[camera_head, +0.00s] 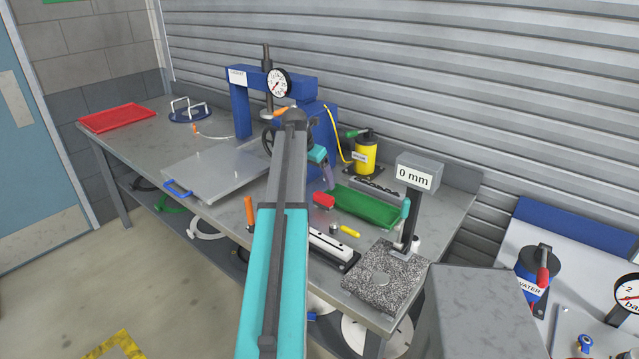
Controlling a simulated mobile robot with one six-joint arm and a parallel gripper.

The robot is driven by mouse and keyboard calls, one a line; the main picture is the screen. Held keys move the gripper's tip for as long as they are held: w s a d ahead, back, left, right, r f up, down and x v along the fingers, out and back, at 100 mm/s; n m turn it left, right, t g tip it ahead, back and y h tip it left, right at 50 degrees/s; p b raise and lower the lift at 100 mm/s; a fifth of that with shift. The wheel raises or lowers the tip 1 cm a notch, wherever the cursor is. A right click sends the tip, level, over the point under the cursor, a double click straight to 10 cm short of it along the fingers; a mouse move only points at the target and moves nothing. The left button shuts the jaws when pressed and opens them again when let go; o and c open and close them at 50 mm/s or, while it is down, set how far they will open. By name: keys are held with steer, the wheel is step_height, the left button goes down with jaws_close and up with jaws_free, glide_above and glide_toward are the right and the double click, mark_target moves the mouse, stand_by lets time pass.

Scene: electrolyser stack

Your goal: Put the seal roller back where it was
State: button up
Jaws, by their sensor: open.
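My gripper (328,180) hangs at the end of my arm over the bench, left of the green tray (365,207), with nothing visible between its fingers. Its fingertips are small and partly hidden by my arm. I cannot tell for certain which thing is the seal roller. A small tool with a yellow handle (350,231) lies on the bench in front of the green tray, beside a small grey cylinder (333,228). A red-handled tool (323,200) lies at the tray's left end, below my gripper. Both appear apart from my gripper.
A blue press (241,106) with a dial stands behind my arm. A gauge marked 0 mm (414,177) stands on a speckled stone block (380,290) at right. A flat metal plate (215,172) lies at left.

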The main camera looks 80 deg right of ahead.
steer(key=shift+a+r, duration=0.1)
steer(key=shift+r, duration=0.2)
steer(key=shift+w, duration=0.1)
stand_by(0.5)
